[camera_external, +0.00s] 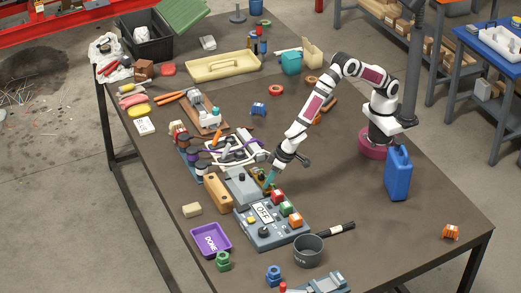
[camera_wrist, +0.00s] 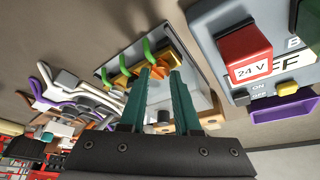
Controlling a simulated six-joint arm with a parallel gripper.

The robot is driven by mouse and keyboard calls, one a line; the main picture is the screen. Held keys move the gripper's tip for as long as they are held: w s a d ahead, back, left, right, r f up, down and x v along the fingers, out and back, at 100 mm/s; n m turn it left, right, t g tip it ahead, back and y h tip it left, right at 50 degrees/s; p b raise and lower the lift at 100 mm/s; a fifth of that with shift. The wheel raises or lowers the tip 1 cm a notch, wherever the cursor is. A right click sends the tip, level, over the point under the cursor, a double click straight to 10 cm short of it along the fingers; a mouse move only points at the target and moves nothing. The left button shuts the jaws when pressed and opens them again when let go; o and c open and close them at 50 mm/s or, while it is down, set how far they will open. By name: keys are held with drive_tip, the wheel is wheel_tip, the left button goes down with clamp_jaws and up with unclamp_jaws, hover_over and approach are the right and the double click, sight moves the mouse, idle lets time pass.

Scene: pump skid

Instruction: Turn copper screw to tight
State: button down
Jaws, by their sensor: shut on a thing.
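My gripper (camera_external: 270,182) points down at a brass-coloured terminal block on a grey box (camera_external: 241,188), just behind the OFF panel. In the wrist view the teal fingers (camera_wrist: 160,73) are close together around a small copper screw (camera_wrist: 159,72) at the block. The brass block (camera_wrist: 125,81) carries several green levers (camera_wrist: 149,48) that stand up beside the fingers. In the external view the gripper hides the screw.
The control panel (camera_external: 247,229) with an OFF display and a red 24 V block (camera_wrist: 245,55) stands close to the gripper. A wooden block (camera_external: 217,191), looped cables (camera_external: 236,150), a purple DONE tray (camera_external: 211,240) and a dark cup (camera_external: 308,252) surround it.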

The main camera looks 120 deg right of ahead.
drive_tip(key=shift+a+m, duration=0.1)
drive_tip(key=shift+m, duration=0.2)
idle(0.4)
drive_tip(key=c, duration=0.6)
unclamp_jaws()
drive_tip(key=v, duration=1.5)
drive_tip(key=shift+a+r, duration=0.2)
drive_tip(key=shift+r, duration=0.2)
drive_tip(key=shift+s+d, duration=0.1)
